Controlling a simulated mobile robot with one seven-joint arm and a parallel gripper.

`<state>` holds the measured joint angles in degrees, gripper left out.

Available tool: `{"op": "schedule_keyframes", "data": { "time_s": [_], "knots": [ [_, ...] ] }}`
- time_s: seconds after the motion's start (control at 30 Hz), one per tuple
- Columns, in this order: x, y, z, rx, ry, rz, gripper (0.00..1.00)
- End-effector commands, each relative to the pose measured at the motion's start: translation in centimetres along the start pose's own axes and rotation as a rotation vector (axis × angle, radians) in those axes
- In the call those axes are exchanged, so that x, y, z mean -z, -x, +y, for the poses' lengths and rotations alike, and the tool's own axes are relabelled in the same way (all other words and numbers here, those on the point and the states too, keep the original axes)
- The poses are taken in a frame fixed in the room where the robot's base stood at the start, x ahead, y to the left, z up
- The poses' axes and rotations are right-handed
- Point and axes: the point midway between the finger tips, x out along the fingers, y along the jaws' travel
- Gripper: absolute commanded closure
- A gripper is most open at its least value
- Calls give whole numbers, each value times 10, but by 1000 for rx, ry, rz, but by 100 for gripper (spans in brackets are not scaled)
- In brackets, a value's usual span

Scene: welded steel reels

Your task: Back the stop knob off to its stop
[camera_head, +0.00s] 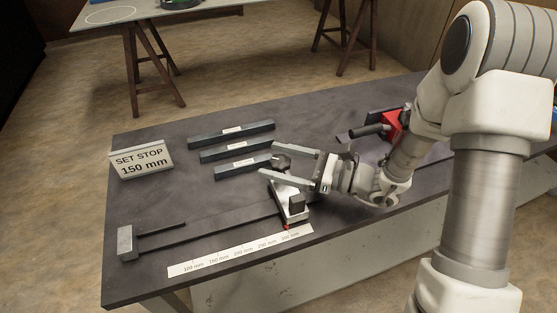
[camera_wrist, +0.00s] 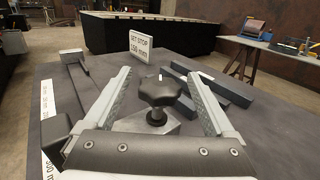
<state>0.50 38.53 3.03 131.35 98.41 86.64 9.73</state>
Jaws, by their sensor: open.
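The stop knob (camera_wrist: 160,91) is a dark lobed knob on a short threaded stem, standing on the light metal stop block (camera_wrist: 178,128). In the head view the knob (camera_head: 281,162) sits just above the stop block (camera_head: 291,203), near the high end of the scale. My gripper (camera_wrist: 160,102) is open, with one finger on each side of the knob and visible gaps between. In the head view my gripper (camera_head: 271,164) reaches in from the right at knob height. The far side of the knob is hidden in the wrist view.
A sign (camera_head: 141,159) reads "SET STOP 150 mm". Several dark bars (camera_head: 231,134) lie behind the knob. A rail (camera_head: 215,222) runs left to an end block (camera_head: 126,243), beside a white scale (camera_head: 240,251). A red device (camera_head: 393,124) stands behind my arm.

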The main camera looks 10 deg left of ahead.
Motion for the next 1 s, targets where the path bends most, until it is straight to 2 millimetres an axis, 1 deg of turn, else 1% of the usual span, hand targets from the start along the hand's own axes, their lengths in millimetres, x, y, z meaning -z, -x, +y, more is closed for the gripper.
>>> {"op": "schedule_keyframes", "data": {
  "time_s": [0.2,0.23,0.37,0.4,0.47,0.5,0.57,0.6,0.7,1.0],
  "knots": [
    [0,0,0,0,0,0,10],
    [0,0,0,0,0,0,14],
    [0,0,0,0,0,0,38],
    [0,0,0,0,0,0,45],
    [0,0,0,0,0,0,55],
    [0,0,0,0,0,0,63],
    [0,0,0,0,0,0,74],
    [0,0,0,0,0,0,81],
    [0,0,0,0,0,0,96],
    [0,0,0,-49,0,0,96]
  ]
}}
